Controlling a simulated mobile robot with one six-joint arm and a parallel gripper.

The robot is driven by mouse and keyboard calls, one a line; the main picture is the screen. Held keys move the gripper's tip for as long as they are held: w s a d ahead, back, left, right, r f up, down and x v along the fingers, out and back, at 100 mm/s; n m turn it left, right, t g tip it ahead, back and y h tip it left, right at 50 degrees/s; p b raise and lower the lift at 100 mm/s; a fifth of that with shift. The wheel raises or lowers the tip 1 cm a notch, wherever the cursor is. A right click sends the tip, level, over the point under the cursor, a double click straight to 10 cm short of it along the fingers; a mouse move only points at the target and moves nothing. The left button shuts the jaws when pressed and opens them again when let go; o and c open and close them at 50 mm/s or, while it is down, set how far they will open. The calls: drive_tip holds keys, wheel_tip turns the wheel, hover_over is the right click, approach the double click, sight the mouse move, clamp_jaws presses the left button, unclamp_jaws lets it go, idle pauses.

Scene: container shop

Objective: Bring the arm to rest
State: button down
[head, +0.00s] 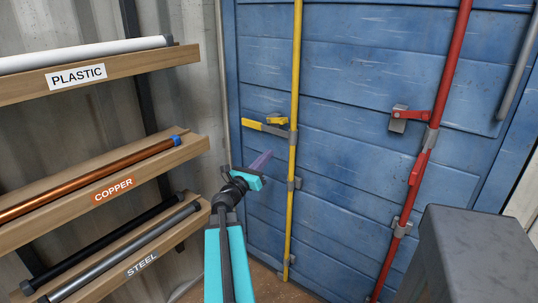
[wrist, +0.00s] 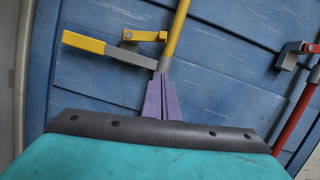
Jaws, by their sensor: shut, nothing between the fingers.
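My gripper (head: 261,160) is at the end of my teal and black arm, in front of the blue container door (head: 350,90). Its purple fingers are shut together with nothing between them. In the wrist view the gripper (wrist: 161,85) points at the foot of the yellow handle's bracket, in front of the yellow bar. The yellow bar (head: 294,100) runs upright on the door, with a yellow handle (head: 262,128) sticking out to its left. In the wrist view the yellow handle (wrist: 83,42) lies above and left of the fingertips.
A wooden rack on the left holds a white pipe (head: 80,55) marked PLASTIC, a copper pipe (head: 90,180) and dark and grey steel pipes (head: 125,250). A red bar (head: 430,140) stands right on the door. A grey block (head: 475,245) is at lower right.

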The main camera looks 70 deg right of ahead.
drive_tip(key=shift+a, duration=0.1)
idle(0.5)
drive_tip(key=w+a+f+m+t+y, duration=0.1)
drive_tip(key=w+a+f+m+y, duration=0.2)
drive_tip(key=w+a+f, duration=0.6)
drive_tip(key=w+a+f+m+t+y+p, duration=0.1)
drive_tip(key=w+a+f+m+t+y, duration=0.2)
drive_tip(key=a+f, duration=1.05)
drive_tip(key=w+a+f+m+y, duration=0.35)
drive_tip(key=w+a+f, duration=0.2)
drive_tip(key=f, duration=1.05)
drive_tip(key=s+a+f+m+y, duration=0.1)
drive_tip(key=a+f+y, duration=0.1)
drive_tip(key=a+f, duration=0.35)
drive_tip(key=s+a+f+m+g+y, duration=0.1)
drive_tip(key=a+f+y, duration=0.15)
drive_tip(key=a, duration=0.65)
drive_tip(key=s+a+f+m+y, duration=0.1)
drive_tip(key=a+f, duration=0.4)
drive_tip(key=a, duration=0.3)
drive_tip(key=s+a+f+m+g+y, duration=0.1)
drive_tip(key=s+a, duration=0.4)
drive_tip(key=a, duration=0.5)
drive_tip(key=s+a+f+m+g+y, duration=0.1)
drive_tip(key=s+a+f+m+y, duration=0.2)
drive_tip(key=a, duration=0.7)
drive_tip(key=shift+s+a+f+g+y+p, duration=0.15)
drive_tip(key=shift+s+f+g+y+p, duration=0.25)
drive_tip(key=shift+s+f, duration=0.7)
